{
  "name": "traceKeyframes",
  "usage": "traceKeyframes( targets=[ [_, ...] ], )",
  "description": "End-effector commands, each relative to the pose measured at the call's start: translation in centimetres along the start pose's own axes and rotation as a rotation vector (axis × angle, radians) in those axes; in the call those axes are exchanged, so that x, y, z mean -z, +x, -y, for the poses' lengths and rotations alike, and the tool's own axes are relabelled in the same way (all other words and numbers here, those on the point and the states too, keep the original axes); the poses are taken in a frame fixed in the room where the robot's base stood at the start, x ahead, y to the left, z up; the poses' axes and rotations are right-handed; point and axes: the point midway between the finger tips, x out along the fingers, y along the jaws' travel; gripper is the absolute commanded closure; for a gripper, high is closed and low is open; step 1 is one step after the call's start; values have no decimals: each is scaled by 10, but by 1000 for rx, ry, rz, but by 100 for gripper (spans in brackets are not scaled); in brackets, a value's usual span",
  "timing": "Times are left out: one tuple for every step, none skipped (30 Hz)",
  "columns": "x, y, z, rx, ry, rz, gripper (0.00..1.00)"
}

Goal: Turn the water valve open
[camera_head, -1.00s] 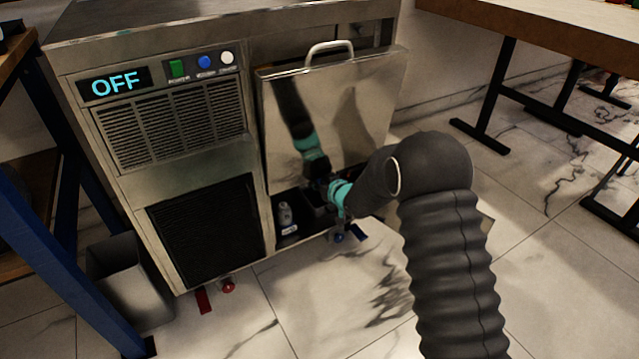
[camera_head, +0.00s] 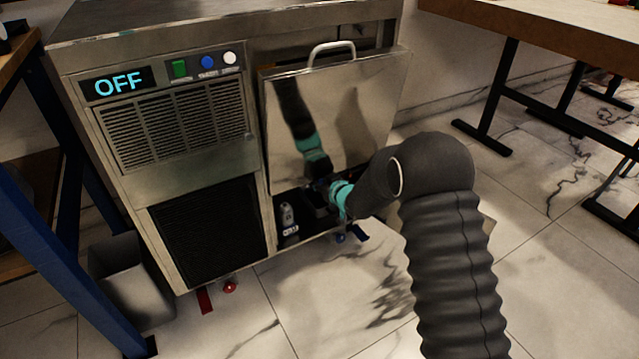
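A small blue valve-like handle (camera_head: 340,238) shows low under the right part of the steel machine (camera_head: 258,180), just below the end of my arm. A red lever (camera_head: 205,299) and a round red knob (camera_head: 229,286) are low under the machine's left part. No label tells which of these is the water valve. My gripper (camera_head: 320,186) is small and dark, beyond the turquoise wrist, in front of the machine's lower opening. It is above the blue handle and appears apart from it. Its fingers are too small and covered to read.
The machine's display (camera_head: 118,84) reads OFF. A tilted steel door (camera_head: 350,120) with a handle hangs above the opening, where a small bottle (camera_head: 288,219) stands. A grey bin (camera_head: 135,285) and blue table leg are left. Tiled floor is free at right.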

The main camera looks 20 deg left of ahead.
Motion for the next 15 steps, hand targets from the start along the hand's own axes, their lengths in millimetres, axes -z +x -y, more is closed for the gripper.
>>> traceKeyframes(
  targets=[
    [0,-3,0,-1,0,0,73],
    [0,-5,0,-1,0,0,73],
    [0,-8,-1,-1,0,0,73],
    [0,-12,-1,-1,0,0,73],
    [1,-16,-1,-1,0,0,73],
    [1,-23,-1,-2,0,0,73],
    [1,-29,-1,-2,0,0,73],
    [1,-35,-1,-2,0,-1,73],
    [1,-43,-2,-3,0,0,73],
    [1,-49,-2,-3,1,0,73],
    [1,-55,-1,-3,1,0,73],
    [1,-64,-1,-2,1,-2,73],
    [1,-69,0,-2,1,-1,73],
    [1,-75,0,-2,1,-1,73],
    [1,-82,0,-1,0,-1,73]
  ],
)
